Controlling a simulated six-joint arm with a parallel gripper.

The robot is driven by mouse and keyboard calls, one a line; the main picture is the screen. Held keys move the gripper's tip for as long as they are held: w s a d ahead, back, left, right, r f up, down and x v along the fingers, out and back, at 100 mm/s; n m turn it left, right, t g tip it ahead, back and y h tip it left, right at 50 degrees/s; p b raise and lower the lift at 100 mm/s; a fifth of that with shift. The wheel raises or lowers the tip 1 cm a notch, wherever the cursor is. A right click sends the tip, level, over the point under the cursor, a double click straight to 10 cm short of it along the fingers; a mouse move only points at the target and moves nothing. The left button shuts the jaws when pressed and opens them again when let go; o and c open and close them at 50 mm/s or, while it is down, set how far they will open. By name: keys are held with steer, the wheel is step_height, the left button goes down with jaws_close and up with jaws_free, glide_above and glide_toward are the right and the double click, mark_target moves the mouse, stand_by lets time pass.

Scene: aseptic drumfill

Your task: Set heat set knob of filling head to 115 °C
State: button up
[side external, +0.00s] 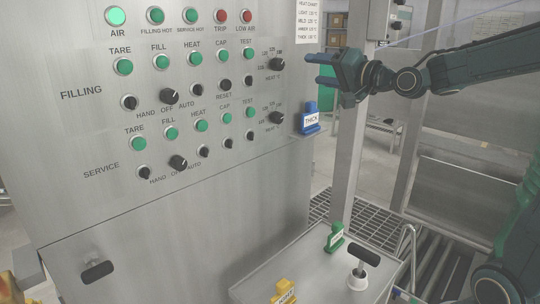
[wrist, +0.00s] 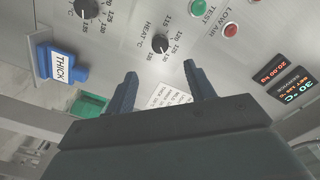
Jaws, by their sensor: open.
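The filling row's heat set knob (side external: 277,64) is a black dial at the right end of the upper row on the steel panel. It also shows in the wrist view (wrist: 160,43), with a temperature scale around it. I cannot read its pointer setting for sure. My gripper (side external: 312,68) is open and empty, just right of the knob in the side view, its fingers pointing toward the panel. In the wrist view the two blue fingers (wrist: 160,72) stand apart below the knob, not touching it.
The service row's similar knob (side external: 276,118) sits below. A blue block marked THICK (side external: 311,121) stands on the panel's right edge, below my gripper. A lit display (wrist: 288,90) shows 20.00 kg and 30 °C. A table (side external: 300,275) holds a green block (side external: 335,238) and a black-handled tool (side external: 361,258).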

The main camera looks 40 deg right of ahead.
mark_target(281, 65)
steer(key=w, duration=1.2)
steer(key=shift+c, duration=0.2)
steer(key=c, duration=0.9)
